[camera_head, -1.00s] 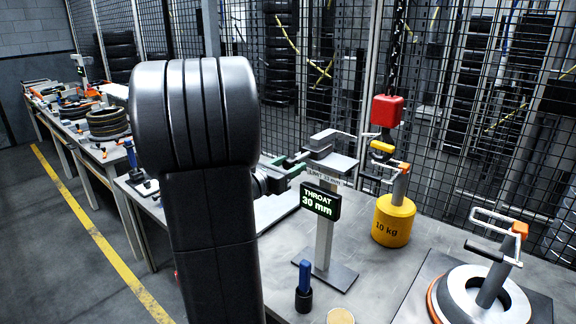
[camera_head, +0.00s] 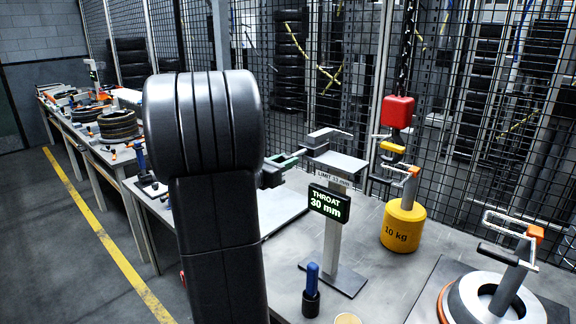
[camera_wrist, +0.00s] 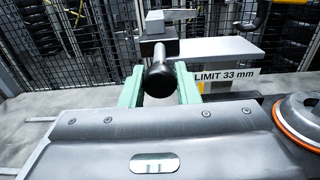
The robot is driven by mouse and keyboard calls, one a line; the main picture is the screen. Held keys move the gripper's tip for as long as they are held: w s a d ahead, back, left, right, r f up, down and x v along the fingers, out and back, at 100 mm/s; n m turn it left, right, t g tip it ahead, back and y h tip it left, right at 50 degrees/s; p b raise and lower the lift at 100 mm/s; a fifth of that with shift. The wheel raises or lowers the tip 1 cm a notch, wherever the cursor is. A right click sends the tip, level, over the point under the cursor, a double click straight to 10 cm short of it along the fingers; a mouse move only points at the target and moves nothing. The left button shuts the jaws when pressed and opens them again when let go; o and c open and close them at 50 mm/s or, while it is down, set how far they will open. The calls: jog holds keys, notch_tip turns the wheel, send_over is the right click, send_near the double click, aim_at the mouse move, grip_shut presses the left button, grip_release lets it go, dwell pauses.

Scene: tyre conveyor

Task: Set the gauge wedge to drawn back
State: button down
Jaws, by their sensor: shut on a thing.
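The gauge (camera_head: 332,230) is a grey stand with a plate marked LIMIT 33 mm and a black display (camera_head: 329,203) reading THROAT 30 mm in green. Its grey wedge (camera_head: 329,137) sits at the top. In the wrist view a round black knob (camera_wrist: 160,78) points toward me, with the wedge (camera_wrist: 172,15) behind it. My gripper (camera_head: 290,159) has green fingers at the gauge's left side. In the wrist view my gripper (camera_wrist: 160,92) has one finger on each side of the knob and is shut on it. My arm hides part of the bench.
A yellow 10 kg weight (camera_head: 403,228) and a red hoist block (camera_head: 398,111) are right of the gauge. A blue-handled tool (camera_head: 311,280) stands in front. A ring with handles (camera_head: 478,298) lies at right. A mesh fence (camera_head: 350,70) closes the back.

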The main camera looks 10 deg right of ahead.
jog(key=shift+w+a+r, duration=0.1)
jog(key=c, duration=1.1)
grip_release()
jog(key=shift+w+a, duration=0.15)
jog(key=b+v, duration=0.3)
jog(key=v, duration=1)
jog(key=shift+s+a, duration=0.2)
jog(key=shift+s, duration=0.15)
jog(key=p+x, duration=0.3)
jog(key=x, duration=1.1)
jog(key=shift+s+d, duration=0.3)
jog(key=shift+s, duration=0.15)
